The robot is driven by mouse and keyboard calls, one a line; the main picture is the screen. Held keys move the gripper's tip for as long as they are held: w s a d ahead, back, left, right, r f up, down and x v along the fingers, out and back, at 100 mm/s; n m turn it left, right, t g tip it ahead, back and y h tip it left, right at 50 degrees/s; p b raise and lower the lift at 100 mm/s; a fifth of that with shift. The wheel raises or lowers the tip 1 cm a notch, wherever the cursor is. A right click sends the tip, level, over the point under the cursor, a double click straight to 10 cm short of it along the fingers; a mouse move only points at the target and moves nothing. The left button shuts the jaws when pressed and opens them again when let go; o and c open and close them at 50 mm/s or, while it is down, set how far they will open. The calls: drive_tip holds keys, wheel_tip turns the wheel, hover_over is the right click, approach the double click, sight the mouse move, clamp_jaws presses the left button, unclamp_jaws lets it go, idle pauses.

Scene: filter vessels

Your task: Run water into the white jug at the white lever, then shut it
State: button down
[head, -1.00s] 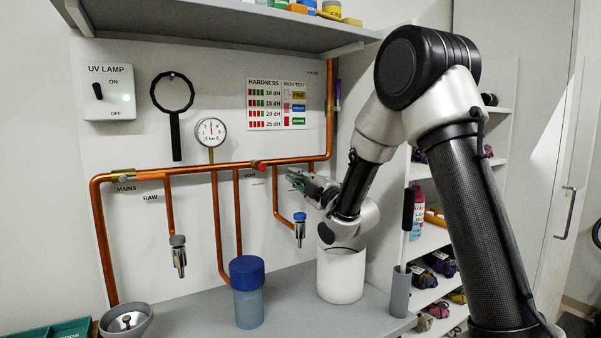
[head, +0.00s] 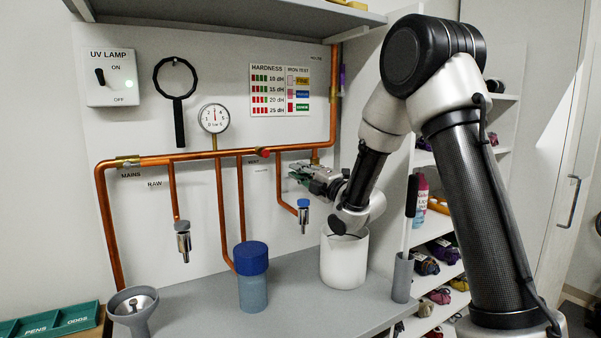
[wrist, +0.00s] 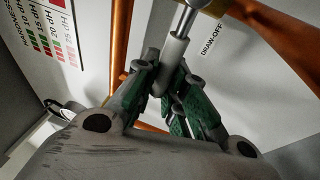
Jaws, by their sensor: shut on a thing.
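The white jug (head: 343,264) stands upright on the grey bench. My wrist hangs over its rim and hides part of its mouth and what is inside. My gripper (head: 300,178) is at the pipework, up and left of the jug. In the wrist view my gripper (wrist: 170,88) has its green-padded fingers closed around the pale sleeve of the white lever (wrist: 177,49). The lever hangs from a metal stem beside the DRAW-OFF label. The outlet at this lever is hidden in the head view, and I see no water running.
A blue-lidded canister (head: 252,277) and a grey funnel (head: 133,305) stand left of the jug. A grey holder (head: 402,279) stands close on its right.

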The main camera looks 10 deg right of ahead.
drive_tip(key=shift+f, duration=0.1)
drive_tip(key=c, duration=1.5)
unclamp_jaws()
drive_tip(key=shift+o, duration=0.2)
drive_tip(key=v, duration=0.7)
drive_tip(key=shift+s+d, duration=0.2)
